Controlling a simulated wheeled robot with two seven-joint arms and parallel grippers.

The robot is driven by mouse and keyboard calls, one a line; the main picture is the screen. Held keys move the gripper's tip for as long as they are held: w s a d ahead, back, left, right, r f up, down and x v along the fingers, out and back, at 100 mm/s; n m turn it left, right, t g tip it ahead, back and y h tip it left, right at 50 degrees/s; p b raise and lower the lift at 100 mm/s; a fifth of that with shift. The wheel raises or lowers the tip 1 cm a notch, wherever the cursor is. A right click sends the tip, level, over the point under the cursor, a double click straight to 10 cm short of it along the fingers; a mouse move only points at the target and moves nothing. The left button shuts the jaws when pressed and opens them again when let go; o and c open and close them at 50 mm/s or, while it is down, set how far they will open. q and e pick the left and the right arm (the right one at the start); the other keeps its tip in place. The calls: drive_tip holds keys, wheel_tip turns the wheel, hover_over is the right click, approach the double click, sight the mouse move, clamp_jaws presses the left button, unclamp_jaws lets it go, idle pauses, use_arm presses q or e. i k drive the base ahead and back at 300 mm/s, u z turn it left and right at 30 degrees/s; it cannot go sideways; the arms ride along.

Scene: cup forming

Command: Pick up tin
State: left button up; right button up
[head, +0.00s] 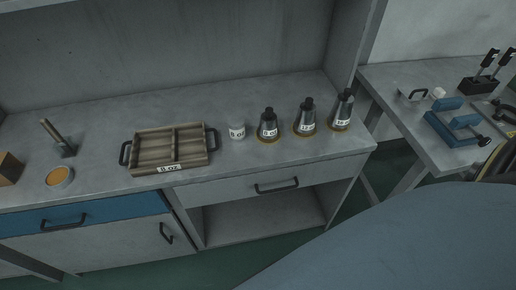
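A small round grey tin (50,183) with an orange-brown top or content (60,174) stands on the grey workbench at the left, near its front edge. It is upright, and nothing touches it. I cannot tell whether the orange is a lid or a filling. Neither of my grippers is in the head view, so I cannot see where they are relative to the tin.
A wooden divided tray (169,150) labelled "8 oz", a small white cup (236,131) and three dark conical pieces (305,118) stand right of the tin. A handled tool (58,139) stands behind it, a brown box (8,168) to its left. A side table (400,77) holds blue clamps.

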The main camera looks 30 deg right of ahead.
sight(235, 123)
drive_tip(key=k, duration=0.55)
drive_tip(key=u, duration=0.05)
drive_tip(key=i, duration=1.35)
drive_tip(key=z, duration=0.8)
